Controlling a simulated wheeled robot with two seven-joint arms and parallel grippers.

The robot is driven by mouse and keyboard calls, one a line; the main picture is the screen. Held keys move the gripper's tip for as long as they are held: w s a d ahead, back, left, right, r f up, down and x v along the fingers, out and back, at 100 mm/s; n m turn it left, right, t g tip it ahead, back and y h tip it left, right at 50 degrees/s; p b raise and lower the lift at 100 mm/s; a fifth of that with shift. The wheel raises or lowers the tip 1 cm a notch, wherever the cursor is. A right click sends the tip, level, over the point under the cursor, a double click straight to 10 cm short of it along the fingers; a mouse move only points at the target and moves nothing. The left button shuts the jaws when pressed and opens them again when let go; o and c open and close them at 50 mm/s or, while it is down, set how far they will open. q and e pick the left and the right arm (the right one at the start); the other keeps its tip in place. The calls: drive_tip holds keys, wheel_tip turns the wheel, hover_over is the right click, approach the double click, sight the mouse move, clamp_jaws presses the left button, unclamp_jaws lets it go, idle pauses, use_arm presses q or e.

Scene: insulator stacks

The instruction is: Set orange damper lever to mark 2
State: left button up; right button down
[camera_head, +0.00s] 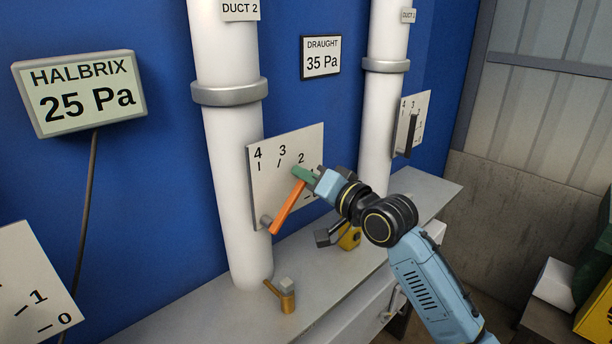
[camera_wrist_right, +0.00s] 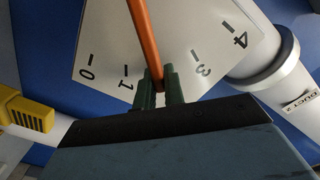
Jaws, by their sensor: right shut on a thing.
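The orange damper lever (camera_head: 287,208) is on the white scale plate (camera_head: 262,190) of the duct 2 pipe. It slants up and right from a grey pivot (camera_head: 266,222) toward the numeral 2. My right gripper (camera_head: 302,174) is shut on the lever's upper end, just below the 2. In the right wrist view the lever (camera_wrist_right: 145,35) runs between the two green fingers (camera_wrist_right: 159,90). There the 0, 1, 3 and 4 show on the plate (camera_wrist_right: 105,25). The lever and fingers cover the place between 1 and 3, so the mark 2 line is hidden. My left gripper is not in view.
A grey ledge (camera_head: 215,310) runs below the pipes, with a small brass fitting (camera_head: 286,298) and a yellow item (camera_head: 350,238) on it. A second plate with a dark lever (camera_head: 412,135) is at right. Displays read HALBRIX 25 Pa (camera_head: 85,92) and DRAUGHT 35 Pa (camera_head: 321,57).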

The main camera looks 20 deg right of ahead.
drive_tip(key=c, duration=1.5)
unclamp_jaws()
drive_tip(key=b+v, duration=0.2)
drive_tip(key=v, duration=1.1)
drive_tip(key=shift+s, duration=0.25)
